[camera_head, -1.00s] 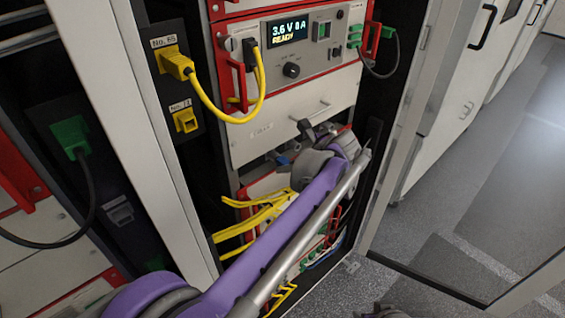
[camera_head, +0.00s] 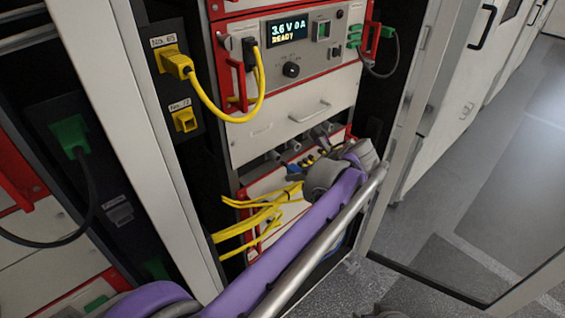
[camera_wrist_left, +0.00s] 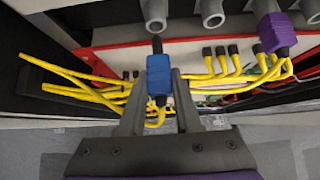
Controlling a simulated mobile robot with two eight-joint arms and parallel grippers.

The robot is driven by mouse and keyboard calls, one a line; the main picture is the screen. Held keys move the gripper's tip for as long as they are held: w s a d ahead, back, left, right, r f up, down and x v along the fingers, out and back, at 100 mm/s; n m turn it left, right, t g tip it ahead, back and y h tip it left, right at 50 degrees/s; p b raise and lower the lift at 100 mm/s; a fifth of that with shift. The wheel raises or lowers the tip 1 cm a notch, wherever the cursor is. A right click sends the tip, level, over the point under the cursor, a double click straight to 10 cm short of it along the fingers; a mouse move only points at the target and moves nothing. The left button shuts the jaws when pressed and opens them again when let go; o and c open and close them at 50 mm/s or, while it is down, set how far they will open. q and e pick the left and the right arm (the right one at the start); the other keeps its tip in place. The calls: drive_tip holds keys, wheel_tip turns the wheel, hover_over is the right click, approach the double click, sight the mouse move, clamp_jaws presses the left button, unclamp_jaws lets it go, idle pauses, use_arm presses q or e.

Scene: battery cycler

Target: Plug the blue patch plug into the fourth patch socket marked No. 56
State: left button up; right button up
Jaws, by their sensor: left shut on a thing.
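The blue patch plug (camera_wrist_left: 158,72) is between the fingers of my left gripper (camera_wrist_left: 158,105) in the left wrist view. Its dark tip points up toward a row of grey round sockets (camera_wrist_left: 212,12). In the head view the blue plug (camera_head: 294,172) shows beside my left gripper (camera_head: 300,170), below the grey sockets (camera_head: 295,145). No label reading No. 56 is legible.
Yellow cables (camera_wrist_left: 100,85) run left behind the plug. A purple block (camera_wrist_left: 272,33) with a dark end is right of it. A drawer front with a handle (camera_head: 309,112) is above the sockets. A rack door frame (camera_head: 397,150) stands at the right.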

use_arm(q)
drive_tip(key=shift+s+d, duration=0.65)
drive_tip(key=shift+f, duration=0.1)
idle(0.4)
